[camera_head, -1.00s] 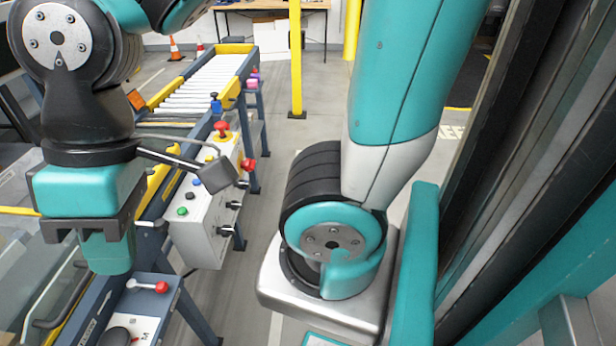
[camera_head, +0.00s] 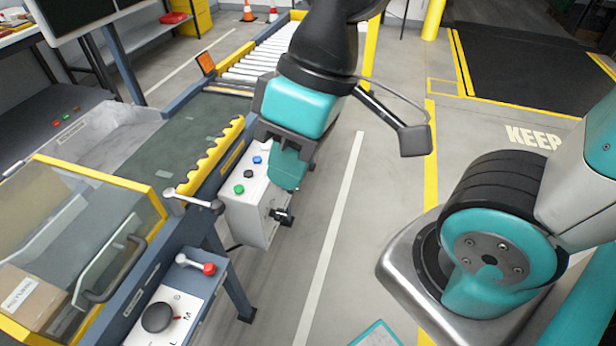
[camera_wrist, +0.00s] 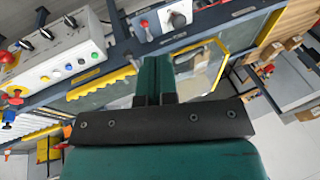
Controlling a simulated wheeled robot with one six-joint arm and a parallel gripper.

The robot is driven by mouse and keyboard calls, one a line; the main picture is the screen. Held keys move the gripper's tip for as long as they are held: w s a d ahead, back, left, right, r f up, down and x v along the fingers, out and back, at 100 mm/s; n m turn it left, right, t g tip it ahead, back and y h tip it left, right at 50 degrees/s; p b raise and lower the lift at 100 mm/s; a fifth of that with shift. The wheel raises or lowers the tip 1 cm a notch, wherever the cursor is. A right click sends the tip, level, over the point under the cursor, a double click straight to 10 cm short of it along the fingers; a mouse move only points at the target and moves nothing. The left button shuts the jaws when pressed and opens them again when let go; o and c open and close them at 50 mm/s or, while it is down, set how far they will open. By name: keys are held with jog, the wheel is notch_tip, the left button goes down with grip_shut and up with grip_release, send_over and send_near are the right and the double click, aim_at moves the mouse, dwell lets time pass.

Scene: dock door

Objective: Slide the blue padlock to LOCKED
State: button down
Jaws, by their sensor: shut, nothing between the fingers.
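My gripper (camera_head: 289,172) is shut and empty, hanging in front of the grey control box (camera_head: 248,200) in the head view. Its closed fingers also show in the wrist view (camera_wrist: 155,78). No blue padlock can be made out in the head view; my arm covers the far part of the conveyor's side. In the wrist view a small blue object (camera_wrist: 8,116) sits at the left edge, near a red one (camera_wrist: 14,93). It may be the padlock, but it is too small to tell, and its position cannot be read.
The control box carries coloured buttons and black switches. A panel with a black dial (camera_head: 158,317) and a red-tipped lever (camera_head: 209,268) is at the front. A yellow-framed clear guard (camera_head: 150,190) stands left. Open floor (camera_head: 365,215) lies right of the conveyor.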

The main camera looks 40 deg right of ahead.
jog(key=w+d+f+m+t+h+b, duration=0.1)
jog(key=w+d+f+b, duration=0.25)
jog(key=f+b, duration=1.05)
jog(key=w+d+f+m+t+b, duration=0.15)
jog(key=w+f+b, duration=0.25)
jog(key=f+b, duration=1)
jog(key=w+d+f+t+h+b, duration=0.1)
jog(key=w+d+f+b, duration=0.2)
jog(key=f+b, duration=1.15)
jog(key=w+d+f+n+t+h+b, duration=0.1)
jog(key=w+d+f+n+t+b, duration=0.8)
jog(key=w+b, duration=0.35)
jog(key=d+r+n+t+h+b, duration=0.2)
jog(key=d+n+t+h+b, duration=0.1)
jog(key=d+t+b, duration=0.1)
jog(key=shift+w+d+r+t, duration=0.2)
jog(key=shift+w+d+t, duration=0.1)
jog(key=shift+d+t, duration=0.4)
